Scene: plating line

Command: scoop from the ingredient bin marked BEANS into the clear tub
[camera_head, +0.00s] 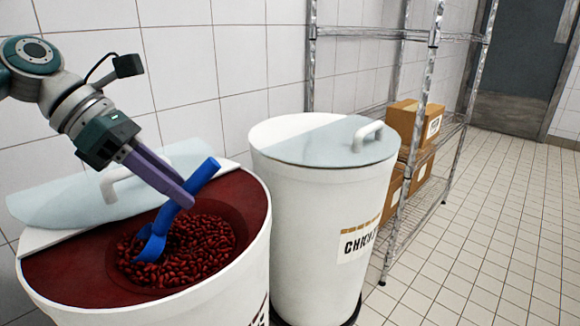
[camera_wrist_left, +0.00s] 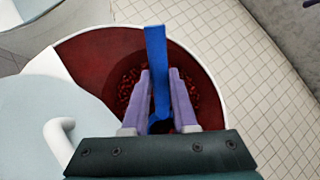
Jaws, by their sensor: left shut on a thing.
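A white round bin (camera_head: 225,295) with its lid half open stands at the left in the head view. Red beans (camera_head: 205,245) lie in a hollow inside it; its own label is mostly out of view. My left gripper (camera_head: 183,200) is shut on the handle of a blue scoop (camera_head: 153,245), over the bin's opening. The scoop's head is down at the beans, its lower edge touching or in them. The scoop's handle (camera_wrist_left: 156,60) also shows between the purple fingers in the left wrist view. The clear tub and my right gripper are not in view.
A second white bin (camera_head: 300,215), marked with a partly visible CHICK label, stands close on the right with its lid (camera_head: 320,143) closed. A wire shelf (camera_head: 440,135) with cardboard boxes (camera_head: 410,118) stands behind it. The tiled floor at the right is clear.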

